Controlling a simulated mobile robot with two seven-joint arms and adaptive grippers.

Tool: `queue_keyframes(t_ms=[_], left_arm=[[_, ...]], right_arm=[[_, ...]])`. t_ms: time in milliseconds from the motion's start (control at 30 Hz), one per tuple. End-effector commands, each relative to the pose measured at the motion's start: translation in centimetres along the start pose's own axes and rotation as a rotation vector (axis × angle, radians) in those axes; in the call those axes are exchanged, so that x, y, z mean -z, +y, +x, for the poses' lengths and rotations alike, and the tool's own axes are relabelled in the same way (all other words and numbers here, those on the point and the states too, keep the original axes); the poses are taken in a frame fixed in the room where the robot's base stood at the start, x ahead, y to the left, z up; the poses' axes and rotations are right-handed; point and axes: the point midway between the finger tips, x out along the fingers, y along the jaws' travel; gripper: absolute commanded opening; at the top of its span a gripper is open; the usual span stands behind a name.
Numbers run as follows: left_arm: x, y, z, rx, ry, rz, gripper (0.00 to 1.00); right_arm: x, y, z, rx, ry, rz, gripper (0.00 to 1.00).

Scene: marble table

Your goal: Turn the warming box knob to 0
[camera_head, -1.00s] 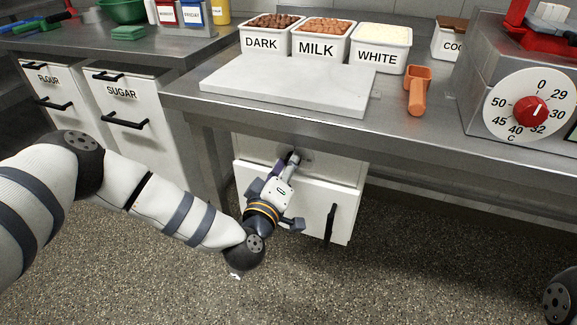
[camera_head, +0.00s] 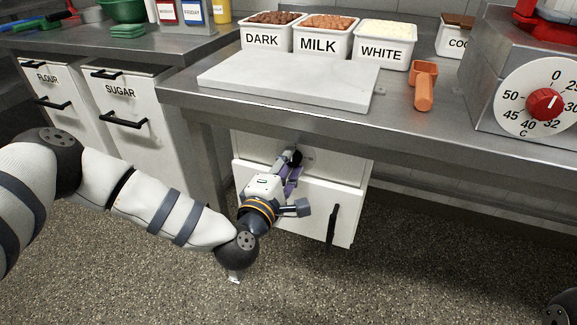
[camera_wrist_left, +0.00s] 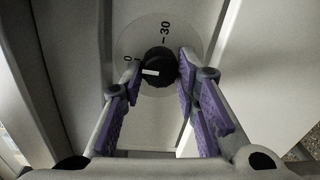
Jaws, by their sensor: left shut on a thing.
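My left gripper (camera_wrist_left: 160,66) is shut on the knob, one purple-padded finger on each side. In the head view the left gripper (camera_head: 293,162) reaches the cabinet front from the left. My right gripper is not in view.
A white drawer front with a black handle (camera_head: 333,224) lies just below and right of the knob. The table edge (camera_head: 300,122) overhangs above my gripper. A marble slab (camera_head: 285,85), an orange scoop (camera_head: 424,88) and a machine with a red dial knob (camera_head: 544,104) stand on top.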

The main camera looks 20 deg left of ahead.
Motion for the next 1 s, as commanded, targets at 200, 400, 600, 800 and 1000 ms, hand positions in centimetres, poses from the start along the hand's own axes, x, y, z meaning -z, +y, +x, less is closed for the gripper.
queue_keyframes(t_ms=[200, 400, 600, 800, 1000], left_arm=[[-0.09, -0.06, -0.02, 0.002, -0.005, -0.044, 0.01], [-0.12, -0.01, -0.02, 0.001, -0.005, -0.053, 0.01], [-0.13, -0.01, -0.02, 0.001, -0.006, -0.053, 0.01], [-0.11, -0.01, -0.02, 0.001, -0.005, -0.052, 0.49], [-0.06, -0.01, -0.01, 0.001, -0.004, -0.052, 0.49]], right_arm=[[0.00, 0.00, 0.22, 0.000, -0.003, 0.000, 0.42], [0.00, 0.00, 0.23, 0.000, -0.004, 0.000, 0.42], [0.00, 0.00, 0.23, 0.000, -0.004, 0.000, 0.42], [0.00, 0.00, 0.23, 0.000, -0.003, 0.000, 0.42], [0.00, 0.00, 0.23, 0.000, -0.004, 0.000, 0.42]])
